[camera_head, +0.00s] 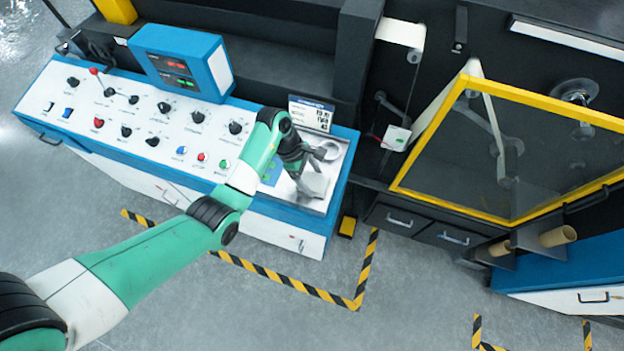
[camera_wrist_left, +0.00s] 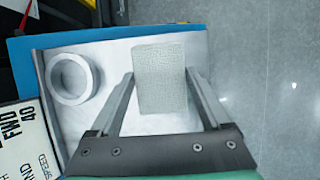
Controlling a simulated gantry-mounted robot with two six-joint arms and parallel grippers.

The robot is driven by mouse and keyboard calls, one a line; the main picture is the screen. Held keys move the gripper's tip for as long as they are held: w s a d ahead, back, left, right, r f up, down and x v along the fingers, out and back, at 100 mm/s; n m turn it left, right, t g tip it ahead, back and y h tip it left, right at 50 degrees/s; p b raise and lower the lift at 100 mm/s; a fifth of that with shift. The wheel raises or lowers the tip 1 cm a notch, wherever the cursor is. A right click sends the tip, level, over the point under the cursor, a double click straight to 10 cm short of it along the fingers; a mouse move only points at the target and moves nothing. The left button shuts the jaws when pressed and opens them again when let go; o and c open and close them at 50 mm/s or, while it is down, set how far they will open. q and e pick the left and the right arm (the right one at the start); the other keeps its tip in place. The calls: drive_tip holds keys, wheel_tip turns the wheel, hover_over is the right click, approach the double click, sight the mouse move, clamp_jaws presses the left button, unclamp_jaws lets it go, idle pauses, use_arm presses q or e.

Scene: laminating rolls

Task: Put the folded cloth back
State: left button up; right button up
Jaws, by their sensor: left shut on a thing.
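The folded cloth (camera_wrist_left: 160,78) is a pale grey-green block between the fingers of my left gripper (camera_wrist_left: 160,90) in the left wrist view. In the head view the cloth (camera_head: 315,186) shows at the tip of my left gripper (camera_head: 306,174), over the silver tray surface (camera_head: 338,172) at the right end of the console. My left gripper is shut on the cloth. I cannot tell whether the cloth touches the tray surface. My right gripper is in neither view.
A silver ring (camera_wrist_left: 56,80) lies on the tray surface beside the cloth. A small display sign (camera_head: 311,114) stands behind it. The console (camera_head: 215,125) carries several knobs and buttons to the left. A yellow-framed guard (camera_head: 420,145) is to the right.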

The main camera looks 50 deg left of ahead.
use_arm(q)
drive_tip(key=shift+f, duration=0.4)
drive_tip(key=o, duration=1)
drive_tip(key=p+v, duration=0.1)
drive_tip(key=v, duration=0.6)
drive_tip(key=shift+r+p, duration=0.3)
drive_tip(key=shift+p, duration=0.1)
drive_tip(key=p+v, duration=0.3)
drive_tip(key=v, duration=0.1)
drive_tip(key=shift+a+r+p, duration=0.2)
drive_tip(key=shift+r+p, duration=0.15)
